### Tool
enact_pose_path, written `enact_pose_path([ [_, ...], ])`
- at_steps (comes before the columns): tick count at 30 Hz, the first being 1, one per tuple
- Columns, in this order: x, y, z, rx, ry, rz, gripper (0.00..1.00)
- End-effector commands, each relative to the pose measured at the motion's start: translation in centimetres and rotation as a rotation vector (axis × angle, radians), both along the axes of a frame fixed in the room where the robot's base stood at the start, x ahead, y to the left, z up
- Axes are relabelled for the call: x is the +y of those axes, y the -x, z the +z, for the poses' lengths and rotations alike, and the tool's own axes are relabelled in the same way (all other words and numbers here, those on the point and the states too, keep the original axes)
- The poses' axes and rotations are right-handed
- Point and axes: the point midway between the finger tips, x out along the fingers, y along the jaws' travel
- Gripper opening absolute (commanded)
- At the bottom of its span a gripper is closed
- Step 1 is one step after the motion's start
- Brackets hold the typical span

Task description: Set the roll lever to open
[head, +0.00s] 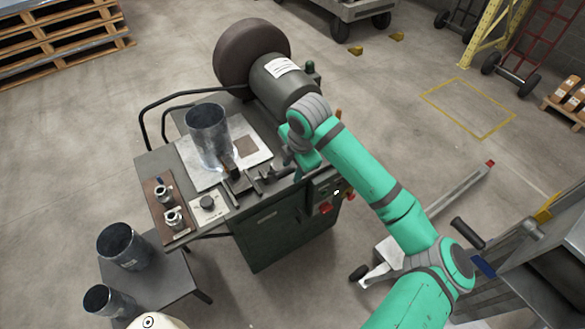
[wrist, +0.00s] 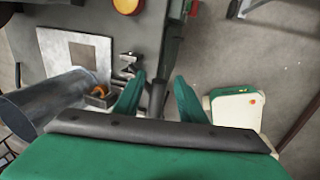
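My gripper (wrist: 160,76) is open in the wrist view, with two green fingers apart over the right edge of the dark machine bench. A narrow dark bar-like part (wrist: 157,97) shows between the fingers; I cannot tell whether it is the roll lever. Nothing is visibly clamped. In the head view my green arm reaches over the right side of the forming machine (head: 268,238) and covers part of it. Dark metal fittings (head: 240,183) sit on the bench left of my wrist. No part can be clearly identified as the roll lever or its setting read.
A grey duct cylinder (head: 208,135) stands on a pale plate (head: 190,158) on the bench. A large dark drum (head: 250,52) is behind. Two clamps on a brown board (head: 160,217) lie at the left. More ducts (head: 122,246) stand on a low table at front left.

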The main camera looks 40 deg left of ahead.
Motion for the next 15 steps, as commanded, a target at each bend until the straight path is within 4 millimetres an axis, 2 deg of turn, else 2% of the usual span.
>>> enact_pose_path([
  [5,0.31,-0.06,-0.88,-0.001,0.001,0.002,0.37],
  [13,0.27,-0.10,-0.97,-0.001,0.000,0.001,0.37],
  [15,0.21,-0.13,-0.97,-0.001,-0.001,0.000,0.20],
])
